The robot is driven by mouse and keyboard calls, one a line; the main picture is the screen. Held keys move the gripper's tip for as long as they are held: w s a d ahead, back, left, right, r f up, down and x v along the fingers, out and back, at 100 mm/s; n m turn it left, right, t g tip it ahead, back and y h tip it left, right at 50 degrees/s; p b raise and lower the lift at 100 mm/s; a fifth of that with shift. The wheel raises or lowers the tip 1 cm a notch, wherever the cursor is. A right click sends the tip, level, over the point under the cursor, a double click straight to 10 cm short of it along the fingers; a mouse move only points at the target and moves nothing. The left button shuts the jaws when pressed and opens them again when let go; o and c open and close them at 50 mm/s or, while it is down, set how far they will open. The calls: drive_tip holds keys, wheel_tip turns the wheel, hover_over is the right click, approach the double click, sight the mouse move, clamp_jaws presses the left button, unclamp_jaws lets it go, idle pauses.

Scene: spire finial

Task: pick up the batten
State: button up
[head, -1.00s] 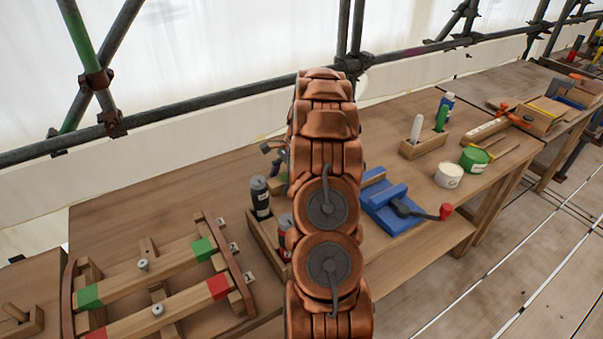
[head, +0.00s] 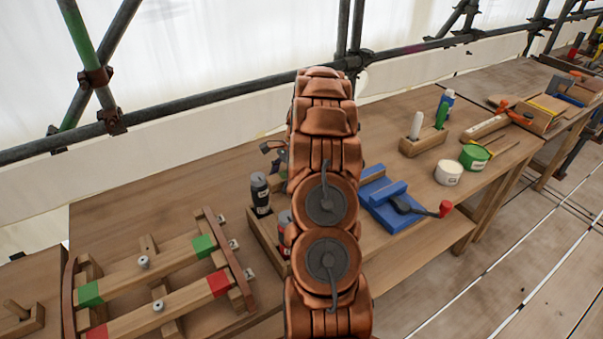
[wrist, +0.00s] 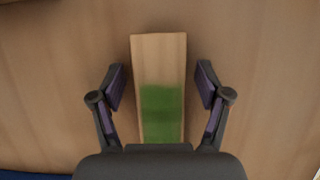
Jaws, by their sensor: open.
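In the wrist view a pale wooden batten (wrist: 159,62) with a green painted band lies on the brown bench top. My gripper (wrist: 160,82) is open, with one finger on each side of the batten and a gap showing on both sides. The batten's near end is hidden by the gripper body. In the head view my copper arm hides this batten and most of the gripper; only a small dark part of the gripper shows left of the arm.
A wooden frame (head: 148,244) with green- and red-marked bars lies at left.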

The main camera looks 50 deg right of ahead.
drive_tip(key=shift+c, duration=0.4)
clamp_jaws()
wheel_tip(320, 180, up, 19)
drive_tip(key=b, duration=0.3)
drive_tip(key=shift+f, duration=0.2)
idle(0.3)
drive_tip(key=shift+s, duration=0.1)
